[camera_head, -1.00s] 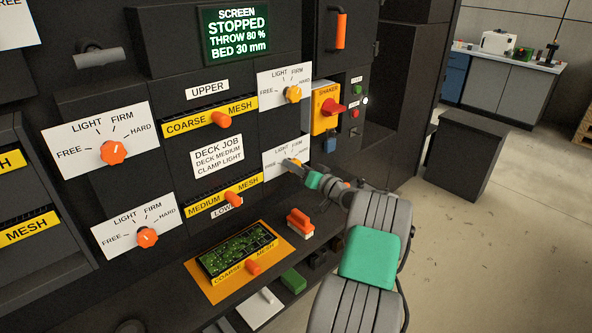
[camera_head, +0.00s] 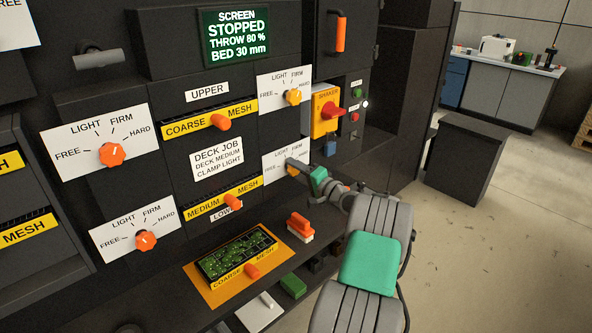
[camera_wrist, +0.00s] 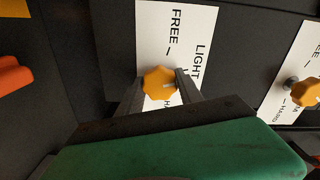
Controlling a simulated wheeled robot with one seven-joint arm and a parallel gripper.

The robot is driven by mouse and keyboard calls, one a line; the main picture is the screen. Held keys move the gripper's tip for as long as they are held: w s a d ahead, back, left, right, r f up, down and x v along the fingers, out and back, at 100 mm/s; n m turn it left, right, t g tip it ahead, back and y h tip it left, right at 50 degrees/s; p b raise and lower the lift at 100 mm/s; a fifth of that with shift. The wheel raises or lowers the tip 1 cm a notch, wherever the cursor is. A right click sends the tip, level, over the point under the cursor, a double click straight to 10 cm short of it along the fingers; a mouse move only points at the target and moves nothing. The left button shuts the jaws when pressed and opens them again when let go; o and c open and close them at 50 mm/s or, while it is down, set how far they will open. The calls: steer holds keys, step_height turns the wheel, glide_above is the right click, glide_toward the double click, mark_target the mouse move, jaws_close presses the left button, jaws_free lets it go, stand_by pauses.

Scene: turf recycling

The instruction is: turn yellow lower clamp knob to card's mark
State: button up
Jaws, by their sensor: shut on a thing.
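The yellow lower clamp knob (camera_head: 291,170) sits on the right lower dial plate (camera_head: 273,168), mostly hidden by my gripper in the head view. In the wrist view the knob (camera_wrist: 159,83) is between the two fingers of my gripper (camera_wrist: 160,90), which is shut on it. The plate (camera_wrist: 165,35) reads FREE and LIGHT there; its other words are covered by the gripper. I cannot tell which mark the knob points at. The white job card (camera_head: 217,157) reads DECK JOB, DECK MEDIUM, CLAMP LIGHT.
The yellow upper knob (camera_head: 293,97) is above, also in the wrist view (camera_wrist: 304,92). Orange knobs (camera_head: 112,155) (camera_head: 146,240) are on the left. The red shaker switch (camera_head: 333,109) is right of the plates.

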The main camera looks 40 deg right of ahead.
stand_by(0.3)
steer(key=o, duration=1.4)
steer(key=shift+c, duration=0.2)
steer(key=shift+s, duration=0.1)
steer(key=s+b, duration=0.1)
steer(key=s, duration=0.6)
steer(key=shift+s, duration=0.3)
steer(key=shift+d, duration=0.1)
